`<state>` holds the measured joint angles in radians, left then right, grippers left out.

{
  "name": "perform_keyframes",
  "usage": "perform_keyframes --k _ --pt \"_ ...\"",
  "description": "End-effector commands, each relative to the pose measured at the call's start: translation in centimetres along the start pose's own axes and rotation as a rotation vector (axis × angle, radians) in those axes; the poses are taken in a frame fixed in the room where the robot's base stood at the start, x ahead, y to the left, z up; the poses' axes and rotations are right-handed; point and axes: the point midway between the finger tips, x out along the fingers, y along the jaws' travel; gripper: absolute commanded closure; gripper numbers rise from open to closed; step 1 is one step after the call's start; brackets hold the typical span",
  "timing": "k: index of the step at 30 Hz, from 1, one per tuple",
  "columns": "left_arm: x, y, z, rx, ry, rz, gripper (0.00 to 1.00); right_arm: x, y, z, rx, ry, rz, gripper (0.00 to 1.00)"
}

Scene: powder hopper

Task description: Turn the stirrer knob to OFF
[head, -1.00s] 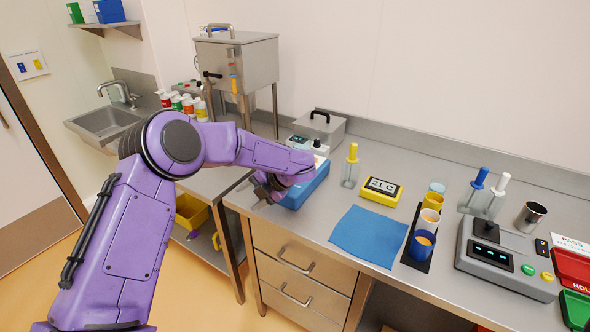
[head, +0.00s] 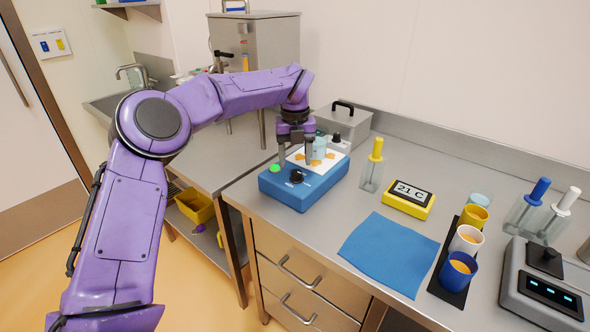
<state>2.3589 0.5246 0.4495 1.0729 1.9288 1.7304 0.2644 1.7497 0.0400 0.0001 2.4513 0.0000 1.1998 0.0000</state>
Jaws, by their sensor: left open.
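The stirrer (head: 322,187) is a blue box with a white top plate bearing orange marks, on the steel counter. Its black knob (head: 297,176) is on the front, with a lit green light (head: 275,168) to its left. The knob's pointer and any OFF mark are too small to read. My left gripper (head: 295,161) points down just above and behind the knob in the picture, its two fingers apart and nothing between them. I cannot tell whether a finger touches the stirrer. A pale clear vessel (head: 319,147) stands behind the fingers, partly hidden. My right gripper is out of view.
A grey lidded box (head: 345,125) stands behind the stirrer. To the right are a yellow-capped bottle (head: 372,165), a yellow 21 C display (head: 408,199), a blue cloth (head: 388,253) and several cups in a black rack (head: 450,278). A steel hopper (head: 255,40) stands behind my arm.

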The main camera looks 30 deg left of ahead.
Motion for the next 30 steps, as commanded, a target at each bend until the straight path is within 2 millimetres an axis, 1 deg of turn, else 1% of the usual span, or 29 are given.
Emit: perform_keyframes --k 1,3,6,10,16,17,18,20,21,30 --pt "1.1 0.0 0.0 0.001 0.005 0.003 0.4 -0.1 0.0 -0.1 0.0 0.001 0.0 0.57" --pt "2.3 0.1 0.0 0.0 0.003 0.002 0.4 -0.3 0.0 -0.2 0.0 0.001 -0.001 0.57" --pt "3.5 0.2 0.0 -0.003 0.003 0.002 0.4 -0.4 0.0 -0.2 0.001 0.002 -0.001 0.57" --pt "4.2 0.3 0.0 -0.004 0.001 0.001 0.4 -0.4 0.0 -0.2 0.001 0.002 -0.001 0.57" --pt "4.2 0.3 0.0 -0.004 0.001 0.001 0.4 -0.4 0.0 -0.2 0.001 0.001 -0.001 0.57" --pt "4.2 0.3 0.0 -0.004 0.001 0.001 0.5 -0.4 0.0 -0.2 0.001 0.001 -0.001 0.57" --pt "4.2 0.3 0.0 -0.004 0.001 0.001 0.63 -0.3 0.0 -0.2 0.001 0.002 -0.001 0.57" --pt "4.2 0.3 0.1 -0.004 0.0 0.001 0.82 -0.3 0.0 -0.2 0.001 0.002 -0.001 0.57" --pt "4.2 0.3 0.1 -0.004 0.0 0.001 0.96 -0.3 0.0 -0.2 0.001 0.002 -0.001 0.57" --pt "4.3 0.3 0.1 -0.024 -0.001 0.001 0.96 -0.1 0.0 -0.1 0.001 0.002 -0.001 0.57"
